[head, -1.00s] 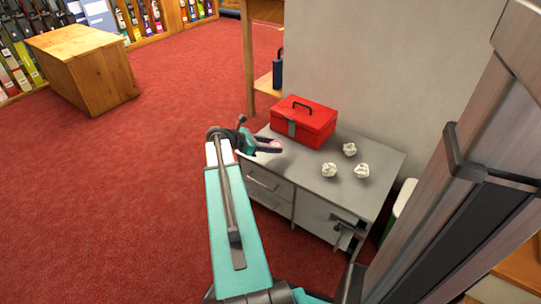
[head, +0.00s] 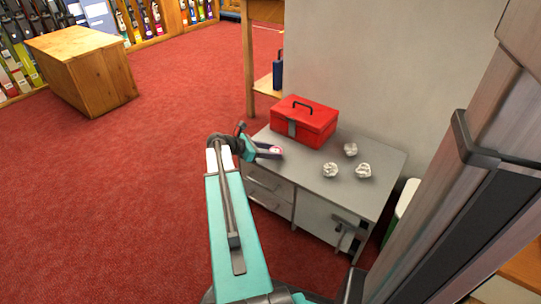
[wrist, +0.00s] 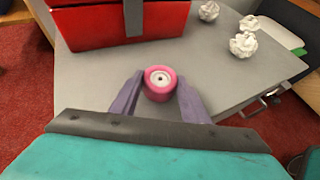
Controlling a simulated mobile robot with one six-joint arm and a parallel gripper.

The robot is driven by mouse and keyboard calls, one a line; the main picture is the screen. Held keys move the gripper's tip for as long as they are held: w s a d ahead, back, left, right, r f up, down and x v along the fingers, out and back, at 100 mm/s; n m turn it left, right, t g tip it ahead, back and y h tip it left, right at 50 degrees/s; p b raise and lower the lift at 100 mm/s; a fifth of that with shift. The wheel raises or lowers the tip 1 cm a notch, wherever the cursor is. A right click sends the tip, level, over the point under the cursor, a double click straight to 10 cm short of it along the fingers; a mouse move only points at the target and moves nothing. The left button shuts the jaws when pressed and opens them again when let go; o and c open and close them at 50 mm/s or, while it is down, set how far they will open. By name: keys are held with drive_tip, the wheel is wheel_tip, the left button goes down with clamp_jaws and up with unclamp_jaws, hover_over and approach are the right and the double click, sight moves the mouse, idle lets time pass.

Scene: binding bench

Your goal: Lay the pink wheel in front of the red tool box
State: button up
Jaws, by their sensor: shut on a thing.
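The pink wheel (wrist: 160,83) has a white hub and sits between the two fingertips of my gripper (wrist: 158,92) in the wrist view. My gripper is shut on it. In the head view my gripper (head: 276,152) is over the left front part of the grey cabinet top, in front of the red tool box (head: 303,122). The tool box also fills the upper left of the wrist view (wrist: 95,22), beyond the wheel and apart from it. Whether the wheel touches the cabinet top cannot be told.
The grey cabinet (head: 345,190) has drawers and stands against a pale wall. Crumpled paper balls lie on its top right of the tool box, one of them near the front (head: 330,170). Free top shows between them and my gripper. A wooden block (head: 85,75) stands on the red carpet.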

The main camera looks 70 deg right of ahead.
idle(0.3)
drive_tip(key=o, duration=1.1)
drive_tip(key=shift+f, duration=0.1)
drive_tip(key=shift+c, duration=0.2)
drive_tip(key=shift+w+a+r+p, duration=0.3)
drive_tip(key=shift+w+a+r, duration=0.05)
drive_tip(key=shift+r, duration=0.15)
drive_tip(key=p+v, duration=0.3)
drive_tip(key=v, duration=0.8)
drive_tip(key=shift+p, duration=0.4)
drive_tip(key=shift+f, duration=0.1)
